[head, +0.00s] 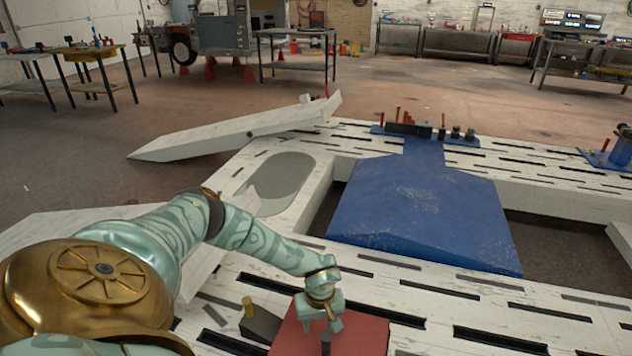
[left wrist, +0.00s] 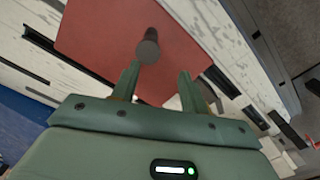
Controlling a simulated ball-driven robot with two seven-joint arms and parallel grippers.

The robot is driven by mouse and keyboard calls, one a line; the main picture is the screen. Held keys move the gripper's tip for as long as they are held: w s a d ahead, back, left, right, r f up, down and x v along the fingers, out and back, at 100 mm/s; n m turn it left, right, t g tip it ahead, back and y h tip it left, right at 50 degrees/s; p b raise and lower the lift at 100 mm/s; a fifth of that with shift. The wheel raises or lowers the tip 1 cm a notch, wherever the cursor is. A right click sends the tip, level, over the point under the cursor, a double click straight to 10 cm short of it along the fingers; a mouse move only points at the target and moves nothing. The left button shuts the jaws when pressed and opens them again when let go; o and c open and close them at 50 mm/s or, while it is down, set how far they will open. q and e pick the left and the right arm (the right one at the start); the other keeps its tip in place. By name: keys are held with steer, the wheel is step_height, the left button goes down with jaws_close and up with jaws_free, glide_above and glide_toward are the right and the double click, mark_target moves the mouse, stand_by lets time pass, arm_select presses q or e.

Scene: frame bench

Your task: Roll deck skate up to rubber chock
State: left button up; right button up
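The deck skate appears to be the flat red plate (head: 360,334) on the white slotted bench at the bottom of the head view. A dark upright post (head: 326,343) stands on it. The rubber chock looks like the dark wedge (head: 262,325) with a brass knob, just left of the plate; I cannot tell whether they touch. My left gripper (head: 332,318) is over the plate, near the post. In the left wrist view its fingers (left wrist: 158,88) are apart and empty, pointing at the red plate (left wrist: 95,40), with the post's round end (left wrist: 147,51) just beyond them. My right gripper is out of view.
A blue sloped plate (head: 420,210) spans the opening in the white slotted frame (head: 385,275). A long white beam (head: 230,135) lies at the far left. Blue fixtures with red pins (head: 425,133) stand at the far edge. The bench right of the plate is clear.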

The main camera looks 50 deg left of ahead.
arm_select(q)
step_height(320, 180, up, 7)
steer(key=p, duration=0.2)
steer(key=shift+d, duration=0.25)
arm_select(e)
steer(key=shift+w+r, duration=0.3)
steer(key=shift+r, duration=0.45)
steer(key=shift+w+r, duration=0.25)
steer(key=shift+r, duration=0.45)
